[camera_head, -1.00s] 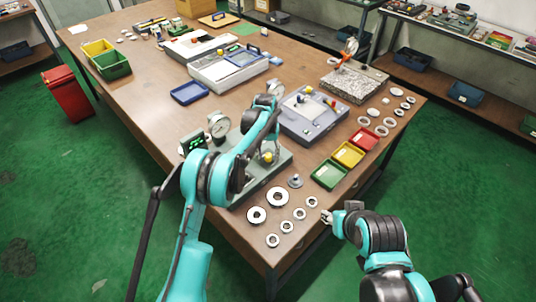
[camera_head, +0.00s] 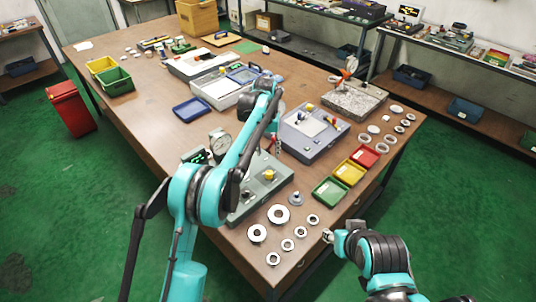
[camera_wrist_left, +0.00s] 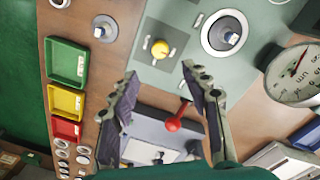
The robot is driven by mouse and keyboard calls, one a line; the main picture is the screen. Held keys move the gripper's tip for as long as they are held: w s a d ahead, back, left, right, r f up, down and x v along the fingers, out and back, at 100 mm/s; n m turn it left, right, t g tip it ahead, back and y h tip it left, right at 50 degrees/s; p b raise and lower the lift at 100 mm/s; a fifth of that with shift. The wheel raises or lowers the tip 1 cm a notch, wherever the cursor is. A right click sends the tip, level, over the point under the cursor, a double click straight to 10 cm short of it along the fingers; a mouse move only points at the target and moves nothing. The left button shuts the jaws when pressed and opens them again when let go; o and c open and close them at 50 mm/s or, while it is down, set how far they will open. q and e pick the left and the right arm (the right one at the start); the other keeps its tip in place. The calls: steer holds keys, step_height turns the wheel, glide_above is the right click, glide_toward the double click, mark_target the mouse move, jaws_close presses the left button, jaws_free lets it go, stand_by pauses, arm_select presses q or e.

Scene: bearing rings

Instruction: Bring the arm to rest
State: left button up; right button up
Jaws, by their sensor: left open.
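My left arm reaches from the lower left over the green-grey gauge fixture (camera_head: 265,185). My left gripper (camera_head: 273,140) is mostly behind its own arm in the head view. In the left wrist view the left gripper (camera_wrist_left: 155,78) has its two fingers spread, with nothing between them. Below it are the fixture's yellow knob (camera_wrist_left: 160,49), a round seat with a post (camera_wrist_left: 222,33) and a red ball knob (camera_wrist_left: 172,124). My right gripper (camera_head: 328,237) is beside the table's right front edge. Its fingertips are too small to tell open from shut.
Several metal rings (camera_head: 278,214) lie on the near table corner. Green (camera_head: 330,191), yellow (camera_head: 349,172) and red (camera_head: 365,156) trays line the right side. A dial gauge (camera_head: 219,142) stands at the fixture. A blue-grey device (camera_head: 312,135) is behind it.

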stand_by(0.4)
arm_select(q)
steer(key=s+a+r+n+t+b, duration=0.1)
steer(key=s+a+r+t, duration=0.1)
steer(key=s+a+r, duration=0.5)
steer(key=s+a+r+t, duration=0.1)
steer(key=s+a+r, duration=0.35)
steer(key=s, duration=0.45)
steer(key=s+a+f+t, duration=0.2)
steer(key=s+a+f, duration=0.1)
steer(key=s, duration=0.7)
steer(key=s+a+f+n+t, duration=0.1)
steer(key=s+a+f+t, duration=0.1)
steer(key=s, duration=0.8)
step_height(320, 180, down, 3)
steer(key=shift+s+a+r+b, duration=0.1)
steer(key=shift+s+a+b, duration=0.15)
steer(key=shift+a+b, duration=0.2)
